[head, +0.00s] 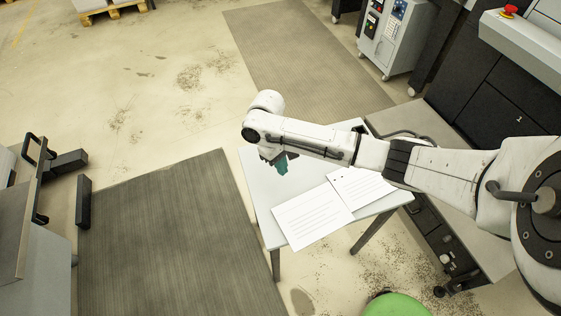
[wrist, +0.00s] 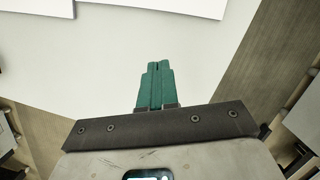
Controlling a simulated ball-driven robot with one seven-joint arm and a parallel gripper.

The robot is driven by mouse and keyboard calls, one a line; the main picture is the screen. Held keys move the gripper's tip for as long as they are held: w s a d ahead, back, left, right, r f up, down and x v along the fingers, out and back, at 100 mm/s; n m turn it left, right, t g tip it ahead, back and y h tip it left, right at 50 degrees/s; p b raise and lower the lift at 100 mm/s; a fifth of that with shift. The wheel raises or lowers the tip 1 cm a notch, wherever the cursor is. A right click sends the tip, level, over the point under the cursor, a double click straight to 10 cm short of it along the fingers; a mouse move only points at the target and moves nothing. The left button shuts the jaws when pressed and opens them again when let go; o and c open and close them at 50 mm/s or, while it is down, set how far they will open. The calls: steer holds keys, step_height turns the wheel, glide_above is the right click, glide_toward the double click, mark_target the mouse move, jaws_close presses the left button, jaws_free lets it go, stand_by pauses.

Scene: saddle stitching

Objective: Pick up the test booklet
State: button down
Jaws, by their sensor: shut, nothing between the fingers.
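Two white printed paper items lie flat on a small light table (head: 262,192) in the head view: a front-left one (head: 312,216) and a back-right one (head: 358,186), edges close together. I cannot tell which is the test booklet or whether they are parts of one. My forearm lies above the back-right one and hides part of it. My gripper (head: 281,169) has teal fingers, held over the bare back-left part of the table. In the wrist view the fingertips (wrist: 157,65) are together and empty, apart from the white paper edges (wrist: 60,8) at the top.
A grey machine bench (head: 450,215) stands right of the table, with a dark press (head: 510,100) behind it. A control cabinet (head: 395,35) is at the back. Dark floor mats (head: 155,245) lie left and behind. A green round object (head: 395,305) is at the bottom edge.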

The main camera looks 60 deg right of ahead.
mark_target(301, 197)
steer(key=x, duration=0.5)
steer(key=shift+s+f, duration=0.1)
steer(key=shift+f, duration=0.15)
steer(key=s+p, duration=0.1)
steer(key=s, duration=0.1)
steer(key=shift+s+a+p, duration=0.2)
steer(key=shift+s+p, duration=0.2)
steer(key=shift+s+a+f, duration=0.15)
steer(key=shift+s, duration=0.45)
steer(key=shift+s+p, duration=0.1)
steer(key=shift+p, duration=0.2)
steer(key=shift+s+a+p, duration=0.15)
steer(key=shift+s+p, duration=0.35)
steer(key=shift+s, duration=0.65)
steer(key=shift+w, duration=0.2)
